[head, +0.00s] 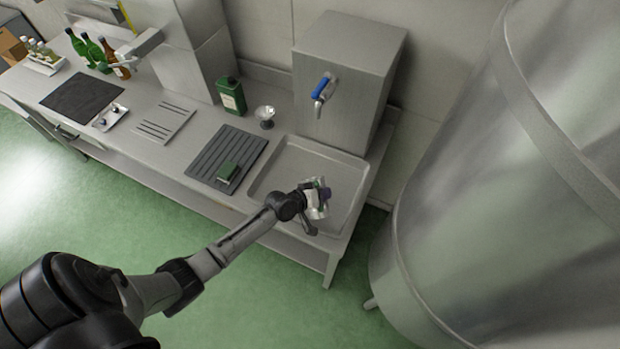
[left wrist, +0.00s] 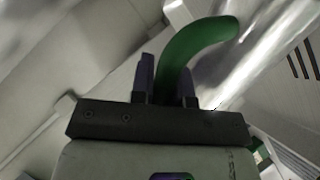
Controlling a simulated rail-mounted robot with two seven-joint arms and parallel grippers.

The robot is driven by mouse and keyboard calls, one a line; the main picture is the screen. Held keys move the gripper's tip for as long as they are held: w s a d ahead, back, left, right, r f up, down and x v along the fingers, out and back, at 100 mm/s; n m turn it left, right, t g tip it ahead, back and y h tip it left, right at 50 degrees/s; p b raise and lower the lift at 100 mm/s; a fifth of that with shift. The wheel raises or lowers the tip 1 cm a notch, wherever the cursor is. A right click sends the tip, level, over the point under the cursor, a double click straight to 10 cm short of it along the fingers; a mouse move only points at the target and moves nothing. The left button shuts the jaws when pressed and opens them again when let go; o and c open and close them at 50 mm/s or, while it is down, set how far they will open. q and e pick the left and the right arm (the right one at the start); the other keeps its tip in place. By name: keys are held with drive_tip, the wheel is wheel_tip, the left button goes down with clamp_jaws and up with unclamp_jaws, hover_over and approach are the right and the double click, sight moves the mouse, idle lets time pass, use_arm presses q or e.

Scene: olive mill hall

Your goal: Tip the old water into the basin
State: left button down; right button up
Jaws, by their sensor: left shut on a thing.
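The basin (head: 341,178) is a shallow metal sink set into the right end of the steel counter. My left gripper (head: 322,194) is above the basin, near its front edge. It is shut on a curved green handle (left wrist: 205,40), which rises between the fingers in the left wrist view. A shiny metal surface beside the handle looks like the vessel (left wrist: 245,65) it belongs to. In the head view the gripper mostly hides this vessel, so I cannot tell its tilt. I see no water. My right gripper is not in view.
A steel box with a blue-handled tap (head: 322,90) stands behind the basin. A large steel tank (head: 500,200) stands at right.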

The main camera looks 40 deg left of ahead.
sight(319, 180)
use_arm(q)
drive_tip(key=shift+w+a+n, duration=0.15)
drive_tip(key=shift+w+n, duration=0.05)
drive_tip(key=shift+n, duration=0.1)
drive_tip(key=shift+w+a+n+g+h+b, duration=0.25)
drive_tip(key=shift+a+n+g+h+b, duration=0.2)
drive_tip(key=shift+g+h+b, duration=0.15)
drive_tip(key=shift+w+a+f, duration=0.1)
drive_tip(key=shift+a, duration=0.05)
idle(0.5)
drive_tip(key=shift+w+a, duration=0.15)
drive_tip(key=shift+w+a+r+n+g+h, duration=0.35)
drive_tip(key=shift+a+g+h, duration=0.05)
drive_tip(key=shift+a, duration=0.15)
drive_tip(key=shift+w+a+r, duration=0.2)
drive_tip(key=shift+w+a, duration=0.1)
drive_tip(key=shift+a, duration=0.15)
drive_tip(key=shift+w+a+r+n+h, duration=0.25)
drive_tip(key=shift+a+n+h, duration=0.15)
drive_tip(key=shift+n, duration=0.1)
